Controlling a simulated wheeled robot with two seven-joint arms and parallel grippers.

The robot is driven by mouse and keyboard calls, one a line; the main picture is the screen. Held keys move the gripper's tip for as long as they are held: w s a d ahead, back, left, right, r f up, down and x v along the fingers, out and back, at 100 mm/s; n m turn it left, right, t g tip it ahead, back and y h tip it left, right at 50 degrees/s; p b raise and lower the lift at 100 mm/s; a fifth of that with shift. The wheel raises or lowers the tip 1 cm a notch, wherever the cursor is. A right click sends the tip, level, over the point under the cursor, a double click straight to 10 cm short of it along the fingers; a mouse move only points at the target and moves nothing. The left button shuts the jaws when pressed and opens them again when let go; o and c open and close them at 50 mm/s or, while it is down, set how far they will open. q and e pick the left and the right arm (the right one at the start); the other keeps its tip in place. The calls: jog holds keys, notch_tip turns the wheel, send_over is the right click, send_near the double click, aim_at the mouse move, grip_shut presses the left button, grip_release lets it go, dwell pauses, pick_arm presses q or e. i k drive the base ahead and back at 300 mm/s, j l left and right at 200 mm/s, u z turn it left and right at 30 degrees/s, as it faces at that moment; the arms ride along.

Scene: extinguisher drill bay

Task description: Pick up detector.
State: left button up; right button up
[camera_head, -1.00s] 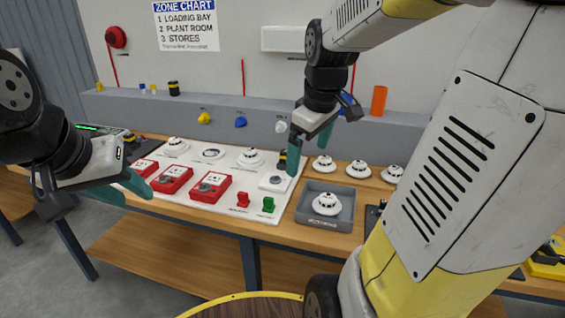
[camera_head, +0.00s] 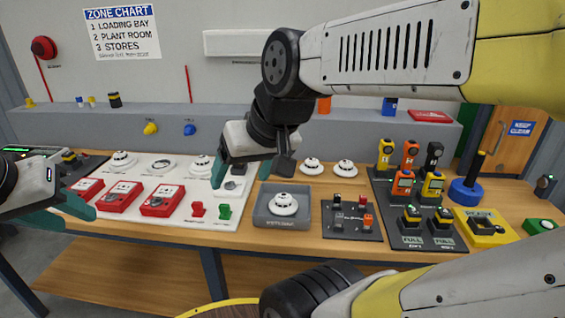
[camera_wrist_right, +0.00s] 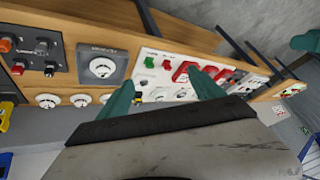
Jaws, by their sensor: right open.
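Several white round detectors are in view. One detector (camera_head: 283,204) sits in a grey tray (camera_head: 262,219); it also shows in the right wrist view (camera_wrist_right: 103,67). Two more detectors (camera_head: 345,167) stand on the bench behind the tray, and others (camera_head: 121,160) are on the white board (camera_head: 118,183). My right gripper (camera_head: 243,172) is open and empty, above the board's right end, left of and behind the tray. Its teal fingers are apart in the right wrist view (camera_wrist_right: 163,92). My left gripper (camera_head: 70,208) is at the board's left front; its finger gap is unclear.
Red call points (camera_head: 161,200) and red and green blocks (camera_head: 224,212) are on the board. Right of the tray are a dark switch panel (camera_head: 350,232), gas meters on a dark stand (camera_head: 405,215) and a yellow box (camera_head: 484,232). A grey ledge (camera_head: 350,127) runs behind.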

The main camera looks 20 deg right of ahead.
aim_at(346, 168)
jog(key=z, duration=1.55)
jog(key=i+l+z, duration=0.65)
jog(key=z, duration=0.2)
jog(key=i+j, duration=0.05)
jog(key=i, duration=0.05)
